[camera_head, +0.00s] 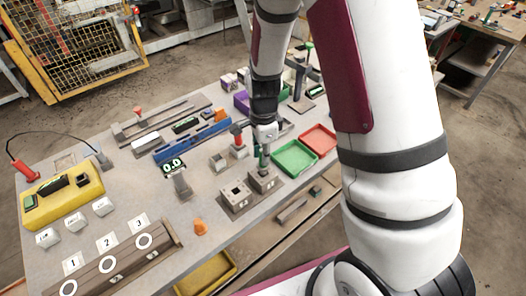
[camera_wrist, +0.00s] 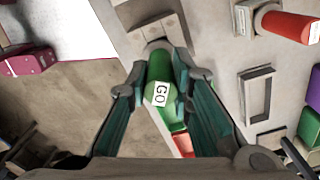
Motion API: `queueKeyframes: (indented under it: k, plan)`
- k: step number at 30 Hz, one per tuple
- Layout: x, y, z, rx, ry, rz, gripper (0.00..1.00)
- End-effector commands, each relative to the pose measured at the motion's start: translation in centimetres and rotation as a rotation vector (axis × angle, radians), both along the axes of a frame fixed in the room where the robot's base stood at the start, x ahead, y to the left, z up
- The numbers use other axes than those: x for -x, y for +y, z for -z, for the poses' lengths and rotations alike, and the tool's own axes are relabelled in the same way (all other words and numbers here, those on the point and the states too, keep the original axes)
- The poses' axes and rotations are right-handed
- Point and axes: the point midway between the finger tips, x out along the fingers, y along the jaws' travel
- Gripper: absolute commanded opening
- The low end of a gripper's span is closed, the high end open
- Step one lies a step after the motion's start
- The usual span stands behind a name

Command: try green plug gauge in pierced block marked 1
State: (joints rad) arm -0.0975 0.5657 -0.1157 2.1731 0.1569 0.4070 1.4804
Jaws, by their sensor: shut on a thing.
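My gripper (camera_head: 263,152) is shut on the green plug gauge (camera_wrist: 160,85), which carries a white GO label. In the head view the gauge (camera_head: 263,161) is upright over the right one of two grey blocks (camera_head: 263,181). In the wrist view its far end meets or overlaps a grey block (camera_wrist: 150,28); I cannot tell whether it is in a hole. The brown pierced block (camera_head: 109,265) at front left has three white-ringed holes with cards 1, 2 and 3. The card marked 1 (camera_head: 73,263) is at its left end.
The green tray (camera_head: 294,172) and red tray (camera_head: 319,139) lie right of my gripper. A red-handled tool (camera_head: 238,139) stands close on its left. An orange piece (camera_head: 200,227) sits near the front edge. A yellow box (camera_head: 62,200) is at the left.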

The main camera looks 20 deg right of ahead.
Motion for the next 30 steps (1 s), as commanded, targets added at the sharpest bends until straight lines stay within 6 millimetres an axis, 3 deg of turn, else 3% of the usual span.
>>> queueKeyframes:
  k: [30]
  plan:
    - [0.0, 0.0, 1.9, -0.001, 0.001, 0.0, 0.0]
